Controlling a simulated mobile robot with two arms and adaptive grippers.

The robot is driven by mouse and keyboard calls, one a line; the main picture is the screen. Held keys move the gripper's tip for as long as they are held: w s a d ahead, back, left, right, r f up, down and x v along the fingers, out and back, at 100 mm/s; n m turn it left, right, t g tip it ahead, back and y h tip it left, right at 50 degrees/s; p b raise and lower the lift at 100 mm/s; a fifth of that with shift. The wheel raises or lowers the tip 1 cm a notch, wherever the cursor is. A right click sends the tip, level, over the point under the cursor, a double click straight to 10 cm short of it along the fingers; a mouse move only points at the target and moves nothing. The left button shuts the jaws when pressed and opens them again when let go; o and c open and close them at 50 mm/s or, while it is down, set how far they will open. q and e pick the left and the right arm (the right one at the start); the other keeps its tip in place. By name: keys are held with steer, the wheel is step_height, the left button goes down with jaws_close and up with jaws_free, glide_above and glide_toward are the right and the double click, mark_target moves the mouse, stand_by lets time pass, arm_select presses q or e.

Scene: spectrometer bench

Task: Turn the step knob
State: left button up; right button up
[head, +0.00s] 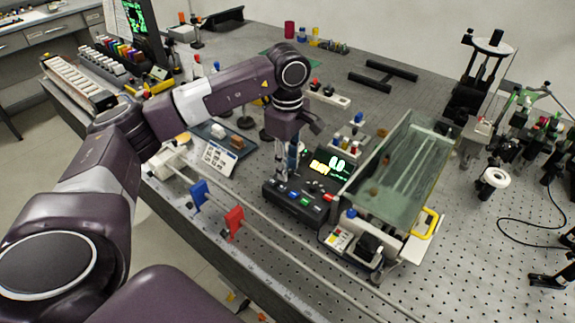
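My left gripper (285,172) points straight down over the left part of a black control box (304,215). Its fingertips are at or just above the box's top; I cannot tell if they touch it. The fingers look close together, but the view is too small to show whether they are shut or hold anything. The box has a row of small coloured buttons on its front and a lit display (331,164) with green and yellow readouts behind. I cannot make out the step knob; the gripper may hide it. My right gripper is not in view.
A glass tank (405,172) with a yellow handle (426,224) stands right of the box. A rail with a blue holder (199,193) and a red holder (234,222) runs along the front. A tray with a white card (219,158) lies left. Bare perforated tabletop (480,255) shows at right.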

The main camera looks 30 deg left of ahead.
mark_target(288, 170)
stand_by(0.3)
arm_select(q)
step_height(288, 170, up, 12)
stand_by(0.4)
stand_by(0.4)
